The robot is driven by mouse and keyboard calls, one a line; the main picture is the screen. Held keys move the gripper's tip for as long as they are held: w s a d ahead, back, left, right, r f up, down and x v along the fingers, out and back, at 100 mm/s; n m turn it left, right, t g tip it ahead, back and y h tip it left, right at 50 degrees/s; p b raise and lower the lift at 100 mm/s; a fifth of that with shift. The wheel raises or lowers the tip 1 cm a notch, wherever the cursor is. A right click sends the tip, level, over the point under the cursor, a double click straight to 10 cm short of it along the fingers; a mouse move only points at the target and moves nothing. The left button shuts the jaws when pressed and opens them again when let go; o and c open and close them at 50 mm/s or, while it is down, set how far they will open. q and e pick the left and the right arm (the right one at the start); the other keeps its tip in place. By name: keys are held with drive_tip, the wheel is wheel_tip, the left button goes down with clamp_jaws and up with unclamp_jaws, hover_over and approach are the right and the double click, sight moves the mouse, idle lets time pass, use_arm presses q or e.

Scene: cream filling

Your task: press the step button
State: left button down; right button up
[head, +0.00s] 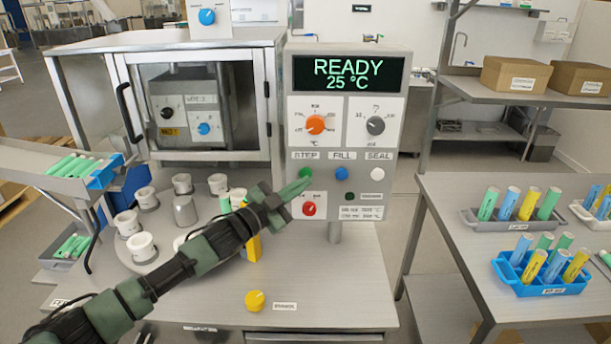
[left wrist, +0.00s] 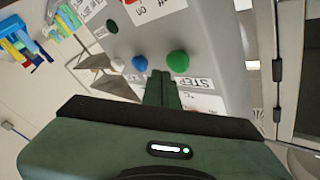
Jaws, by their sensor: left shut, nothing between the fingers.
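The green step button (head: 305,173) sits under the STEP label on the grey control panel (head: 400,120), left of the blue fill button (head: 341,173) and the white seal button (head: 377,174). My left gripper (head: 304,184) is shut and empty, its tips at the panel just below the green button. In the left wrist view the shut fingers (left wrist: 162,88) point between the green button (left wrist: 178,61) and the blue button (left wrist: 140,63), nearer the green. I cannot tell whether they touch the panel. The display (head: 348,74) reads READY, 25 °C. My right gripper is out of view.
A red knob (head: 309,209) sits just below my fingertips. A yellow button (head: 255,300) is on the bench front. Racks of coloured tubes (head: 540,270) stand on the right table.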

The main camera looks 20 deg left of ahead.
use_arm(q)
drive_tip(key=shift+w, duration=0.15)
drive_tip(key=shift+w+a, duration=0.1)
drive_tip(key=shift+w, duration=0.15)
drive_tip(key=shift+w+a, duration=0.15)
drive_tip(key=shift+w, duration=0.4)
idle(0.9)
drive_tip(key=shift+s, duration=0.1)
drive_tip(key=shift+s+d+p, duration=0.25)
drive_tip(key=shift+s+p, duration=0.05)
drive_tip(key=shift+s, duration=0.55)
drive_tip(key=s+p, duration=0.1)
drive_tip(key=s, duration=0.1)
drive_tip(key=s+d+p, duration=0.1)
drive_tip(key=s, duration=0.1)
drive_tip(key=shift+s+d, duration=0.2)
drive_tip(key=shift+s, duration=0.2)
